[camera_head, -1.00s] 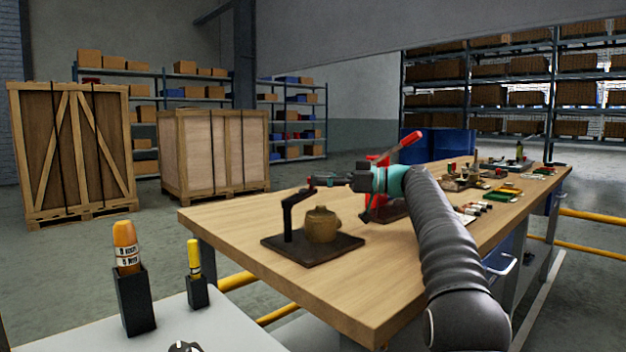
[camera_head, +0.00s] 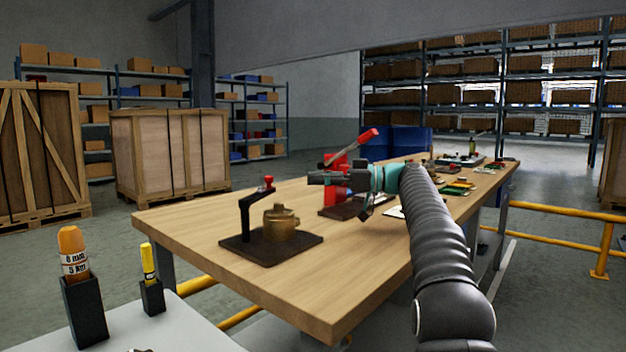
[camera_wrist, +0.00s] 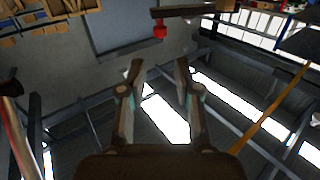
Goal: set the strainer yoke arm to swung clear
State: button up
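The strainer (camera_head: 281,223) is a brass-coloured body on a dark plate (camera_head: 262,252) near the left end of the bench. Its black yoke arm (camera_head: 257,194) stands on a post left of the body and reaches up to the right, ending in a red knob (camera_head: 268,183). I cannot tell whether the arm lies over the body or behind it. My gripper (camera_head: 312,178) is right of the knob, apart from it. In the wrist view my gripper (camera_wrist: 157,70) is open and empty; a red knob (camera_wrist: 160,31) shows beyond the fingertips.
A red-handled device (camera_head: 342,155) stands close behind my gripper. Small parts lie along the bench (camera_head: 300,300) further right. Two marker-like tubes stand in black holders (camera_head: 84,310) at the lower left. The bench's front area is clear.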

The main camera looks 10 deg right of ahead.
aim_at(258, 190)
jog(key=shift+t, duration=0.3)
jog(key=s+r+b, duration=0.1)
jog(key=s+r, duration=0.1)
jog(key=s, duration=0.1)
jog(key=s+r+b, duration=0.1)
jog(key=s, duration=0.1)
jog(key=shift+a+r+b, duration=0.25)
jog(key=shift+r+b, duration=0.1)
grip_shut()
jog(key=d+f+m+t+h+b, duration=0.2)
jog(key=m+t, duration=0.2)
jog(key=m, duration=0.8)
jog(key=d+f+m+t+h+b, duration=0.2)
jog(key=m+t+h, duration=0.15)
jog(key=m, duration=0.85)
jog(key=w+a+p, duration=0.1)
jog(key=w+a, duration=0.5)
jog(key=a, duration=0.5)
jog(key=shift+a+t+y+p, duration=0.3)
jog(key=shift+t+y+p, duration=0.05)
jog(key=shift+y, duration=0.1)
